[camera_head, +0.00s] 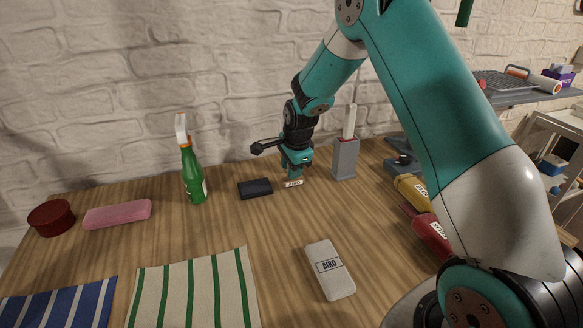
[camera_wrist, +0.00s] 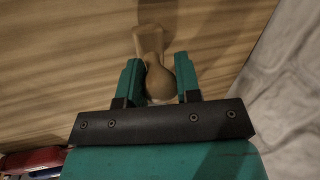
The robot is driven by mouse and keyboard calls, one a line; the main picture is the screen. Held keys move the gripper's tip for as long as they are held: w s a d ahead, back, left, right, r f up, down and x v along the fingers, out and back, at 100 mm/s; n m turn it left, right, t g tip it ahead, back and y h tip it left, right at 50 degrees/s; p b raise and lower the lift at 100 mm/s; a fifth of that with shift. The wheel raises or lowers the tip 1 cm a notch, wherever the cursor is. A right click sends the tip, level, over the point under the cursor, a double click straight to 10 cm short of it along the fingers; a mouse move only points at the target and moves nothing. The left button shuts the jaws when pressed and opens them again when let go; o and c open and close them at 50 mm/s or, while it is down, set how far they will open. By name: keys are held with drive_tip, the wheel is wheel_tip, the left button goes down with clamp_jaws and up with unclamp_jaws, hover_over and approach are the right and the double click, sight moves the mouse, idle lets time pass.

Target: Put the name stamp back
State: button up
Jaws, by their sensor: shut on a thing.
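The name stamp is wooden, with a round knob handle (camera_wrist: 160,82) in the wrist view. Its pale base (camera_head: 293,184), with dark lettering on it, shows in the head view just under the fingers. My gripper (camera_head: 296,171) points down and is shut on the stamp's knob; the two teal fingers (camera_wrist: 158,75) sit on either side of it. The stamp is upright at or just above the wooden table; I cannot tell if it touches. A black ink pad (camera_head: 255,188) lies just left of it. A white case labelled AIKO (camera_head: 330,270) lies in front.
A grey holder (camera_head: 345,158) stands close on the right. A green spray bottle (camera_head: 192,172), pink case (camera_head: 118,214) and dark red round tin (camera_head: 51,217) are to the left. Yellow (camera_head: 412,190) and red (camera_head: 429,232) bottles lie at right. A striped cloth (camera_head: 195,292) lies in front.

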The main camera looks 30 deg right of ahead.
drive_tip(key=shift+f, duration=0.25)
drive_tip(key=shift+f, duration=0.2)
drive_tip(key=o, duration=0.8)
drive_tip(key=shift+r, duration=0.2)
